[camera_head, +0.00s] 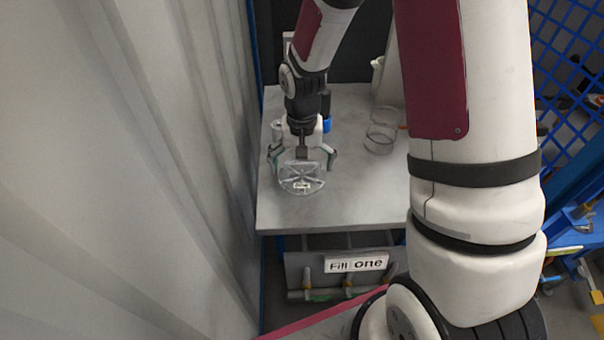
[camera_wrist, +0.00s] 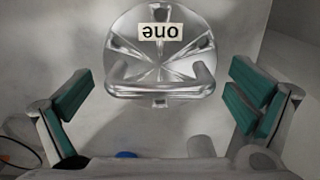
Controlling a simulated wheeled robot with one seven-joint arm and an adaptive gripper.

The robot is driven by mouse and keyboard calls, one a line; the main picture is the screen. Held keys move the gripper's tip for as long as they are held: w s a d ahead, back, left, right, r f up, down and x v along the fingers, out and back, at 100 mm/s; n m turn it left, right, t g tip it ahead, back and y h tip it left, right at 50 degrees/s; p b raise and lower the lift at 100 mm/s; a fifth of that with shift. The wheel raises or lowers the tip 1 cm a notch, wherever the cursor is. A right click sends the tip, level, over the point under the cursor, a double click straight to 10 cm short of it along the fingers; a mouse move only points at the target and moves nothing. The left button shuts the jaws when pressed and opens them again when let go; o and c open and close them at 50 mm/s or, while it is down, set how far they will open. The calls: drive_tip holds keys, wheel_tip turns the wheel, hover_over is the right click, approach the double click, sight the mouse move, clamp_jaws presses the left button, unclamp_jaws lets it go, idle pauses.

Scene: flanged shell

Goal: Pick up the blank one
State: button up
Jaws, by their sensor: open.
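A clear round shell with spoke-like ribs (camera_head: 312,185) lies on the grey table near its front left. It bears a small white label, which reads "one" upside down in the wrist view; the shell fills the top middle there (camera_wrist: 188,50). My gripper (camera_head: 302,158) is open and low at the shell's far side. Its two teal-padded fingers (camera_wrist: 163,97) stand apart, left and right of the shell, with nothing visibly held. A second clear, round-rimmed piece (camera_head: 380,137) stands further back to the right; I see no label on it.
The grey table (camera_head: 345,208) has bare room right of the labelled shell. A pale wall (camera_head: 150,170) runs close along its left side. A "Fill one" sign (camera_head: 356,264) hangs below the front edge. Blue mesh (camera_head: 568,60) stands at the right.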

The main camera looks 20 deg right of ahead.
drive_tip(key=c, duration=2)
drive_tip(key=shift+r, duration=0.1)
drive_tip(key=shift+c, duration=0.2)
